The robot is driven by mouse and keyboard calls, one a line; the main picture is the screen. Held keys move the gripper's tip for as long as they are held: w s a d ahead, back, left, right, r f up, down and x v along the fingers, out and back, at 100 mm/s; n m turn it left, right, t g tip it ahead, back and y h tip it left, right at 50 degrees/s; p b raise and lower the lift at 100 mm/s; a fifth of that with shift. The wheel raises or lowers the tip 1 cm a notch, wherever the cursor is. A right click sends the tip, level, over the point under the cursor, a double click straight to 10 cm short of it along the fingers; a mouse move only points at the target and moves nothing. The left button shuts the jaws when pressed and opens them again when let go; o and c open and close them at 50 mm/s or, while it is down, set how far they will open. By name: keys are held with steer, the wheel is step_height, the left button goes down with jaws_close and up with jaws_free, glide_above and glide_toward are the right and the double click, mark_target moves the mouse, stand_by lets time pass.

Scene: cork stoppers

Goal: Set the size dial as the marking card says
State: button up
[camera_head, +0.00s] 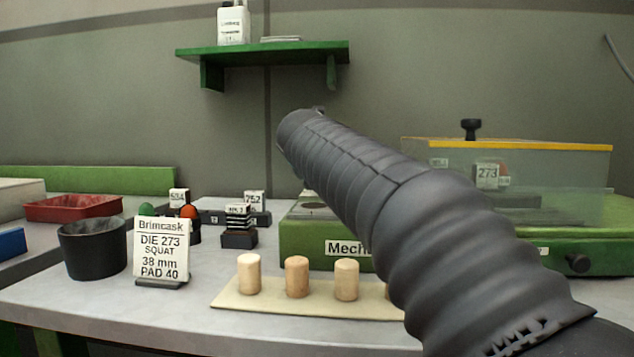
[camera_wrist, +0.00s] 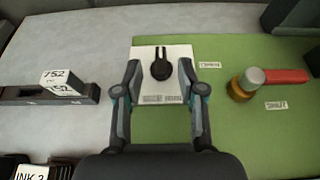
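The marking card (camera_head: 162,248) stands on the table in the head view. It reads Brimcask, DIE 273, SQUAT, 38 mm, PAD 40. In the wrist view a black dial knob (camera_wrist: 160,70) sits on a white plate (camera_wrist: 146,54) on the green machine. Its narrow end points toward the top of the picture. Small print at the plate's lower edge is too blurred to read. My gripper (camera_wrist: 159,67) is open and empty, its fingertips either side of the knob and apart from it. Its height above the knob is hard to tell. My arm hides it in the head view.
A brass knob (camera_wrist: 247,83) with a red bar (camera_wrist: 286,76) is right of the dial. A rack (camera_wrist: 45,95) holding a 752 block (camera_wrist: 62,80) is left. In the head view several corks stand on a pale mat (camera_head: 228,297), near a black bin (camera_head: 92,250).

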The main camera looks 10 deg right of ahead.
steer(key=shift+x, duration=1.5)
jaws_close()
